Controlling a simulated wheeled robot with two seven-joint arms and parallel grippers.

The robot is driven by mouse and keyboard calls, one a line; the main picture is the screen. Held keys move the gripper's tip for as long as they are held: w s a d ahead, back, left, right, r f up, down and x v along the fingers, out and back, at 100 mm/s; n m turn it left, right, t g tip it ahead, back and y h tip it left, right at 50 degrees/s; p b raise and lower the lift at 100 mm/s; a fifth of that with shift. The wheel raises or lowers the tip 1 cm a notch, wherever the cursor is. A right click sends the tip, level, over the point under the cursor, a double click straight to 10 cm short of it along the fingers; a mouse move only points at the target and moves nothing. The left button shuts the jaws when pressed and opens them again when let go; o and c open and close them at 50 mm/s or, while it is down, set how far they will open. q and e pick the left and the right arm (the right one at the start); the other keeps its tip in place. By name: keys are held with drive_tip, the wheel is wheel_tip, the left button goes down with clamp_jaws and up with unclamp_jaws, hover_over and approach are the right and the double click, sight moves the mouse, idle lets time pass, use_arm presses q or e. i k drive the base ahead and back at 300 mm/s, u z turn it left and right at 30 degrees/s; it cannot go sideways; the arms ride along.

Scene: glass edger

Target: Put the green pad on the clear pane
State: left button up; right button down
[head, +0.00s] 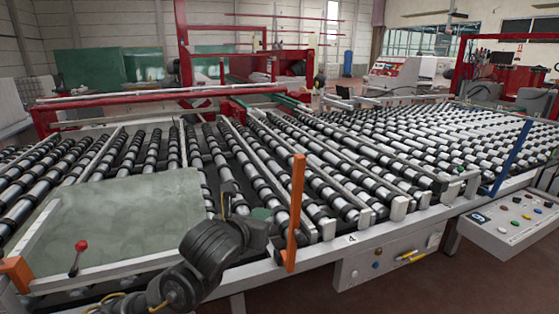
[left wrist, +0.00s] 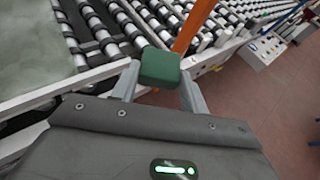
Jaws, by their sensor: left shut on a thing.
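The green pad (left wrist: 160,66) is a small block held between the two grey fingers of my left gripper (left wrist: 159,80) in the left wrist view. In the head view, the pad (head: 261,213) shows as a small green patch beside my left gripper (head: 256,222), partly hidden by it. The clear pane (head: 120,222) lies flat on the roller table at the left. It also shows in the left wrist view (left wrist: 32,45) at upper left. The gripper and pad are to the right of the pane, apart from it. My right gripper is in neither view.
An orange post (head: 296,212) stands upright just right of my left gripper. A red-knobbed lever (head: 79,250) rises at the pane's front edge. The roller table (head: 350,175) extends far right. A control panel (head: 507,222) juts out at right.

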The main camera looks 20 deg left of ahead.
sight(130, 213)
drive_tip(key=u, duration=0.65)
drive_tip(key=i, duration=1.25)
drive_tip(key=u, duration=0.45)
